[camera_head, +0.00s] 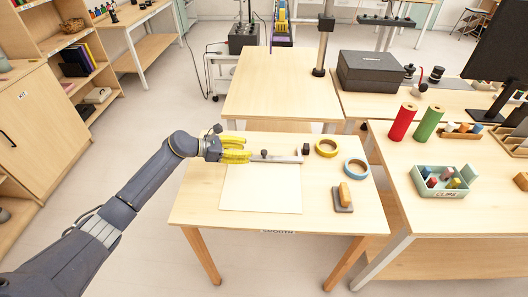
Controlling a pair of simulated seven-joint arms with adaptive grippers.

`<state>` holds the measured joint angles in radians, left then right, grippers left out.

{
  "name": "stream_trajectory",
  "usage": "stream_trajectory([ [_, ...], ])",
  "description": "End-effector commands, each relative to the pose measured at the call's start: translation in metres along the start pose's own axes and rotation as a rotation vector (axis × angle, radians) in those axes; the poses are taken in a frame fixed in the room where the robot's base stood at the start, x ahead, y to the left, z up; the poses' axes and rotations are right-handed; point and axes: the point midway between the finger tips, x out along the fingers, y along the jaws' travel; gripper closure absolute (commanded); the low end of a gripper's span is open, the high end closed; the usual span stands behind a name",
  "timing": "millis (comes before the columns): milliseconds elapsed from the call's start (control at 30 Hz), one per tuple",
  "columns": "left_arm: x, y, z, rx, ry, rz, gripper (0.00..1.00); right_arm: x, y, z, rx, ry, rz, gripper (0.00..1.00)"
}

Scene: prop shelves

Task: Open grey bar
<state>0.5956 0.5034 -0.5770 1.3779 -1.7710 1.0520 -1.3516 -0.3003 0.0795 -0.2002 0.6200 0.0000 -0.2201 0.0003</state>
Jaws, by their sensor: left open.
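The grey bar (284,159) lies flat across the far part of a pale board (262,190) on the near table. A small dark knob stands on the bar. My left gripper (247,150), with yellow fingers, is at the bar's left end, close to the knob. Its fingers are open, one beyond the other. The gripper hides the left end of the bar. I cannot tell whether the fingers touch the bar. My right gripper is not in view.
A small black block (306,149), a yellow tape roll (318,151) and a blue tape roll (347,172) sit right of the bar. A block with a wooden handle (343,208) is nearer. The right table holds red and green rolls and a clips tray (440,194).

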Motion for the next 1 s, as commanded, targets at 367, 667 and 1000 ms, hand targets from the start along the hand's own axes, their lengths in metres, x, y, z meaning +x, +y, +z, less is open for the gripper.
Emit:
stream_trajectory([
  [367,0.061,0.0,0.001,-0.001,-0.002,0.0,0.56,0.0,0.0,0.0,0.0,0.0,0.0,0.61],
  [667,0.083,0.001,0.001,0.0,-0.001,0.002,0.56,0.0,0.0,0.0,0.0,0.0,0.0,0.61],
  [1000,0.086,0.001,0.0,0.0,-0.001,0.001,0.56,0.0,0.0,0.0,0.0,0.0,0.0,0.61],
])
